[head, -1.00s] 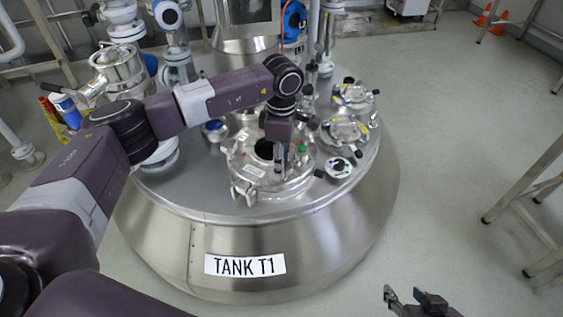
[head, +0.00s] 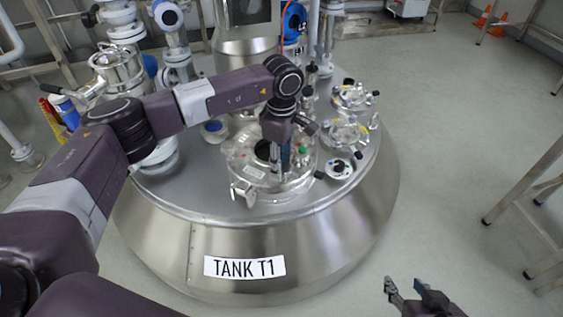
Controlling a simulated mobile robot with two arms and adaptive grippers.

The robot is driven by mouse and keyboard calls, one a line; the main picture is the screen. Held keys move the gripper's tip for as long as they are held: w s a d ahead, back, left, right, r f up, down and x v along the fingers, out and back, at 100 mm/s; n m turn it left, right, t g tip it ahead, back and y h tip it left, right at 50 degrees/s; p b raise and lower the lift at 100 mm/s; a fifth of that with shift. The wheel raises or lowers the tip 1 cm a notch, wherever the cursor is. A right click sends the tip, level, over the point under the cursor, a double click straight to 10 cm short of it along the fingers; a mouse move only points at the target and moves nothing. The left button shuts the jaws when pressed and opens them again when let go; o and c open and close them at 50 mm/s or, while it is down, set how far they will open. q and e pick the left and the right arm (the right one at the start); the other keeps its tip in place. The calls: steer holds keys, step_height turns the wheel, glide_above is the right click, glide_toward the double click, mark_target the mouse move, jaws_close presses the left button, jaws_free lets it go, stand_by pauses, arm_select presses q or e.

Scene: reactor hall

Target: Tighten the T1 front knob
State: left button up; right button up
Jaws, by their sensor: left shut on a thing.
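The steel tank (head: 330,245), labelled TANK T1, stands in front of me in the head view. A round manway lid (head: 248,171) with clamps around its rim is on the near part of its top. My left gripper (head: 284,174) points down at the near right part of this lid. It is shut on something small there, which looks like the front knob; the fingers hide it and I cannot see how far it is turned. My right gripper (head: 407,289) is open and empty, low over the floor right of the tank.
Smaller ports with black knobs (head: 339,168) sit on the tank top to the right. Pipes and valves (head: 122,30) stand behind and left. A metal frame (head: 520,190) stands at the right edge. The floor between it and the tank is clear.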

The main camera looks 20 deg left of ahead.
arm_select(q)
steer(key=o, duration=1.1)
steer(key=shift+r, duration=0.2)
steer(key=shift+o, duration=0.3)
steer(key=shift+f, duration=0.1)
step_height(320, 180, up, 12)
